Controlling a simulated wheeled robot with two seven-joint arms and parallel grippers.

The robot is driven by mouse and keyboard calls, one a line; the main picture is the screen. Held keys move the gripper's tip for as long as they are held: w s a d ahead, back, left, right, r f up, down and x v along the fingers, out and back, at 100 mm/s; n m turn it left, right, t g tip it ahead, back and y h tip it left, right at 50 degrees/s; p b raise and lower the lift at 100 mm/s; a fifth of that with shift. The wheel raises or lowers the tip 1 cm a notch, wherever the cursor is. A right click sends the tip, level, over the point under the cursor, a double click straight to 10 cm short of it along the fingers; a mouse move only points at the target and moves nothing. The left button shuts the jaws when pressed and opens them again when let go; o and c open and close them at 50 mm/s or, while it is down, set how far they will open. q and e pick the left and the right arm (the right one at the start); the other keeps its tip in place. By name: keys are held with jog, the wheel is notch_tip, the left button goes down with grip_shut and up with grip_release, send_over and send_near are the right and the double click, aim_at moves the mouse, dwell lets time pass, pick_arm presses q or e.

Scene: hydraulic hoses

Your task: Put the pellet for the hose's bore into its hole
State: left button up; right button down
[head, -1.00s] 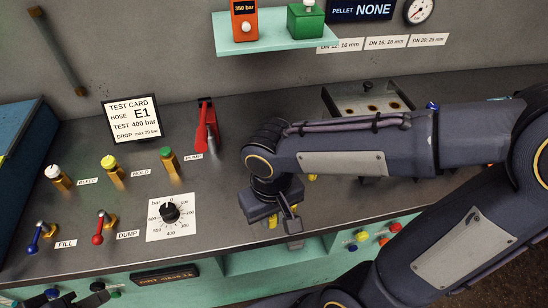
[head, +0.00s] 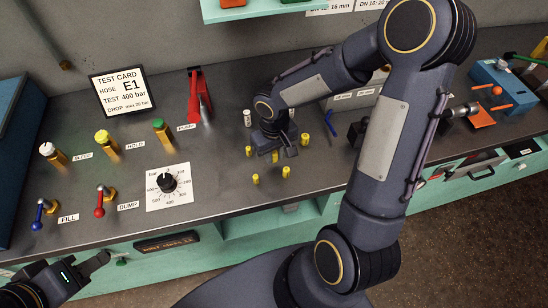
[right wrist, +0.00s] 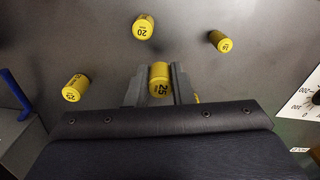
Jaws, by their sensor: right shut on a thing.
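My right gripper (head: 277,152) is low over the bench among several yellow pellets. In the right wrist view its two fingers (right wrist: 159,72) are shut on a yellow pellet marked 25 (right wrist: 159,83). A pellet marked 20 (right wrist: 143,28) and a smaller one that seems marked 16 (right wrist: 220,41) are nearby, apart from the fingers. Another pellet (right wrist: 76,88) lies to the left, and one (right wrist: 197,98) is partly hidden behind the gripper. A grey block with size labels (head: 345,103) is partly behind my right arm; its holes are hidden. My left gripper (head: 92,267) is at bottom left; its opening is unclear.
The test card (head: 119,91) reads hose E1, 400 bar. Valves, a red pump lever (head: 199,95) and a pressure dial (head: 168,183) stand left of the pellets. A blue rod (head: 331,123) is beside the block. The bench front between dial and arm is mostly clear.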

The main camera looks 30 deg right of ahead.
aim_at(274, 161)
notch_tip(274, 161, down, 3)
jog(key=shift+r, duration=0.1)
jog(key=shift+f+b, duration=0.2)
jog(key=shift+b, duration=0.1)
jog(key=c, duration=1.3)
grip_release()
jog(key=shift+r, duration=0.15)
